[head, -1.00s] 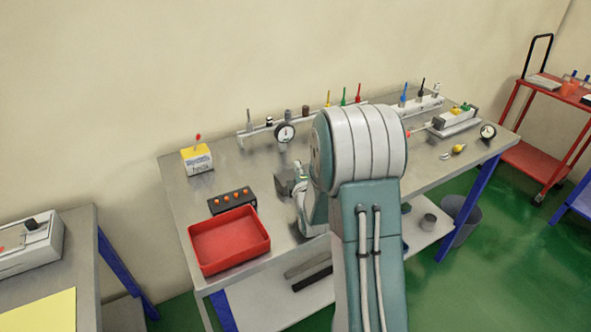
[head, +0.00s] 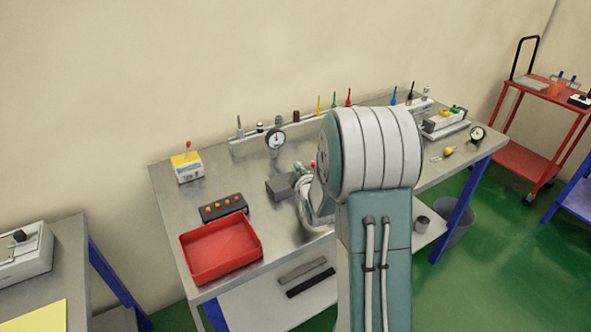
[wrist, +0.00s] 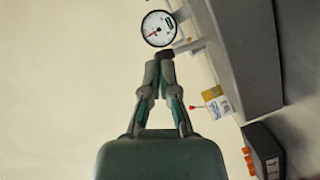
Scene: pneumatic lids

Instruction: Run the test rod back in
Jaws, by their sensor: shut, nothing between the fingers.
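I cannot clearly make out the test rod; my arm hides part of the bench. The gauge also shows in the head view (head: 275,138).
A yellow-topped box (head: 187,167) with a red-tipped pin stands at the back left. A black button box (head: 223,207), a red tray (head: 222,248) and a grey block (head: 280,187) are on the bench. A rail (head: 245,143) with coloured pegs runs along the back.

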